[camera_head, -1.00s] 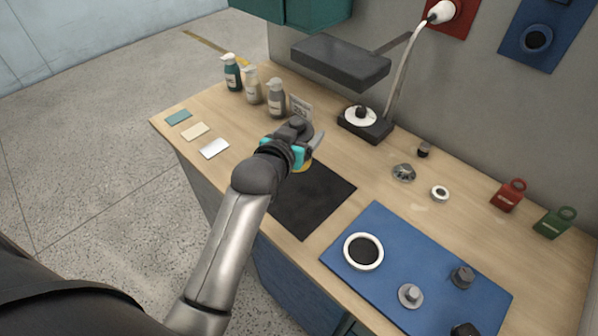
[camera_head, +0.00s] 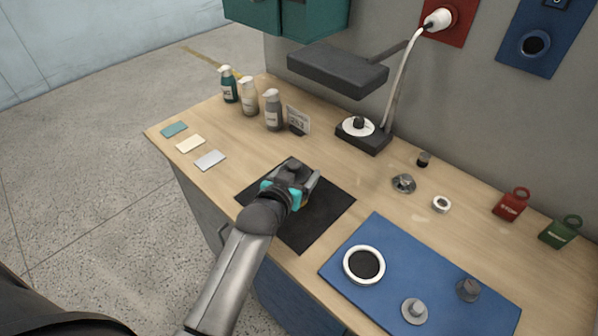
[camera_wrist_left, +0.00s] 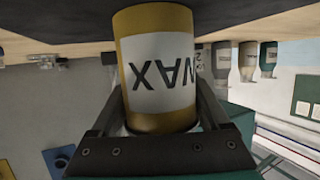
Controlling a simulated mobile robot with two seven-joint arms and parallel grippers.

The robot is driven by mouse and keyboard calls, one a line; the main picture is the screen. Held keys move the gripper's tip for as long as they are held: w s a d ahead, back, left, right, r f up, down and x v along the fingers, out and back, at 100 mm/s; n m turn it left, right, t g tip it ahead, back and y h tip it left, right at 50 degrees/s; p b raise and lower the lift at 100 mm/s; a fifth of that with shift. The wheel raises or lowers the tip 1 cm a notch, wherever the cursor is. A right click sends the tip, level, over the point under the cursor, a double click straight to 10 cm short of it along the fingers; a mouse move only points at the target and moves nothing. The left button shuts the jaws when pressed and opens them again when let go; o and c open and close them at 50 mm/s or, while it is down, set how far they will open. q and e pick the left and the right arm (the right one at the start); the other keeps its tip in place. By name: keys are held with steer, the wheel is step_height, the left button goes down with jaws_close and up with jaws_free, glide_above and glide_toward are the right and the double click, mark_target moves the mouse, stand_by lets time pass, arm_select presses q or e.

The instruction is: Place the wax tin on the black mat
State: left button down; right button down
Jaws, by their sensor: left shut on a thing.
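The wax tin (camera_wrist_left: 158,70) is a yellow cylinder with a white label reading WAX, seen upside down in the left wrist view between the two fingers. My left gripper (camera_head: 306,190) is shut on it, over the black mat (camera_head: 320,222). In the head view the gripper hides most of the tin. The tin's far end meets the dark surface at the top of the wrist view; I cannot tell if it touches or hovers just above. My right gripper is not in view.
A blue mat (camera_head: 400,262) with a white ring (camera_head: 364,265) and grey knobs lies to the right. Pump bottles (camera_head: 273,110) and a small sign (camera_head: 298,120) stand behind. A dark lamp (camera_head: 338,70) overhangs the back. Coloured cards (camera_head: 190,144) lie at left.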

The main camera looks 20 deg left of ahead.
arm_select(q)
jaws_free()
steer(key=shift+r, duration=0.1)
steer(key=p+v, duration=0.2)
steer(key=v, duration=1)
